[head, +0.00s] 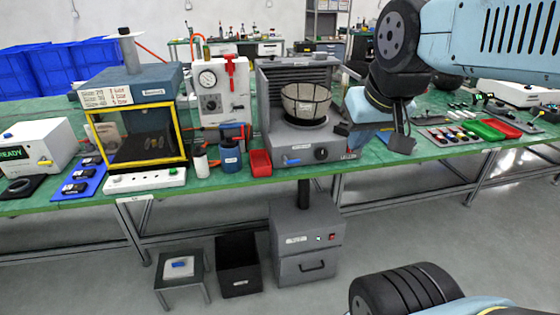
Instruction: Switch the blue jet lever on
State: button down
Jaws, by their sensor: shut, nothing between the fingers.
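A white gauge panel (222,88) stands on the green bench, with a round dial and a red lever (230,66) near its top. A small blue part (247,130) shows at its lower right, beside a red one; I cannot tell whether it is the blue jet lever or which way it is set. My gripper (401,143) hangs at the right, over the bench's front, pointing down. It is shut and empty. It is well apart from the panel, with the grey machine between them.
The grey machine (318,144) with a mesh basket (305,101) stands right of the panel. A yellow-framed chamber (135,140) stands left. A blue can (231,156) and red bin (260,163) stand before the panel. Green and red trays (479,129) lie at the right.

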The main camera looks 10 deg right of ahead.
aim_at(285, 159)
jog(key=u, duration=0.1)
jog(key=i, duration=0.5)
jog(key=z, duration=0.15)
jog(key=k, duration=0.5)
jog(key=z, duration=1.15)
jog(key=i, duration=0.1)
jog(key=u, duration=3.35)
jog(key=i, duration=1.2)
